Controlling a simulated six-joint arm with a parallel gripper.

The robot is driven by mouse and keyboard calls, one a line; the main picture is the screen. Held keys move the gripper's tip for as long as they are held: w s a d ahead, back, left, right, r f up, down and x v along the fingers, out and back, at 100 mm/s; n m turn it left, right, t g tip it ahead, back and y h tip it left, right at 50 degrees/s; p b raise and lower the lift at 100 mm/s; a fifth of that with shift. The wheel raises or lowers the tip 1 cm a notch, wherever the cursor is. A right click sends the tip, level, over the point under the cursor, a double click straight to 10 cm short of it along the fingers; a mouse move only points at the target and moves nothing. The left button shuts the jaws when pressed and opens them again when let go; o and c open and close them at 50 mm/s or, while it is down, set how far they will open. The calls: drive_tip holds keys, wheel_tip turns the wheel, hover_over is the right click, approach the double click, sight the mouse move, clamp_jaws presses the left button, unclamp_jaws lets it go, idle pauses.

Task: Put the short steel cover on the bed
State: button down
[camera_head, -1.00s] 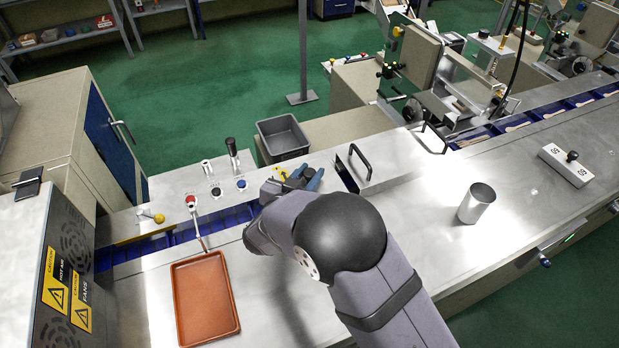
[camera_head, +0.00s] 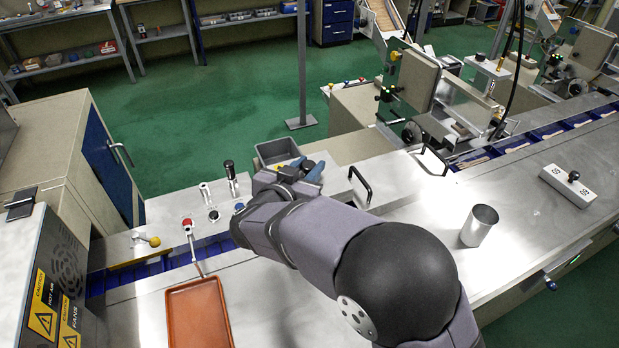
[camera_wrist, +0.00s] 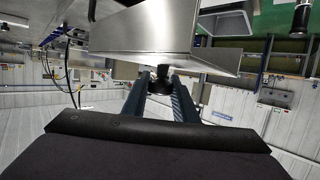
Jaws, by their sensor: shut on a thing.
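My gripper (camera_head: 312,172) is above the back of the steel bed (camera_head: 260,295), with its blue finger parts showing past my arm. The cover's bright flat faces fill the top middle of that view. In the head view I cannot make out the held cover; my arm hides much of that area. A blue channel (camera_head: 165,263) runs along the bed at the left.
Black handles (camera_head: 360,187) and (camera_head: 433,160) stand on the steelwork right of my gripper. A grey bin (camera_head: 278,152) is behind it. An orange tray (camera_head: 200,312), a steel cup (camera_head: 480,226) and a knobbed white block (camera_head: 567,187) rest on the bed. Levers (camera_head: 231,178) stand at left.

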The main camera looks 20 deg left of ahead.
drive_tip(key=shift+r, duration=0.15)
drive_tip(key=shift+s+a, duration=0.35)
drive_tip(key=shift+a, duration=0.15)
drive_tip(key=s+a+r+n+y+b, duration=0.1)
drive_tip(key=s+a+r+n+y, duration=0.15)
drive_tip(key=s+a, duration=0.4)
drive_tip(key=s+a+r+n+y+b, duration=0.2)
drive_tip(key=s+a+y, duration=0.1)
drive_tip(key=s, duration=0.7)
drive_tip(key=s+d+f+m+h, duration=0.2)
drive_tip(key=d+h, duration=0.1)
drive_tip(key=d, duration=0.5)
drive_tip(key=s+d+f+m+h, duration=0.1)
drive_tip(key=d+f+m+h, duration=0.15)
drive_tip(key=d, duration=0.45)
drive_tip(key=shift+f, duration=5)
drive_tip(key=shift+f, duration=0.15)
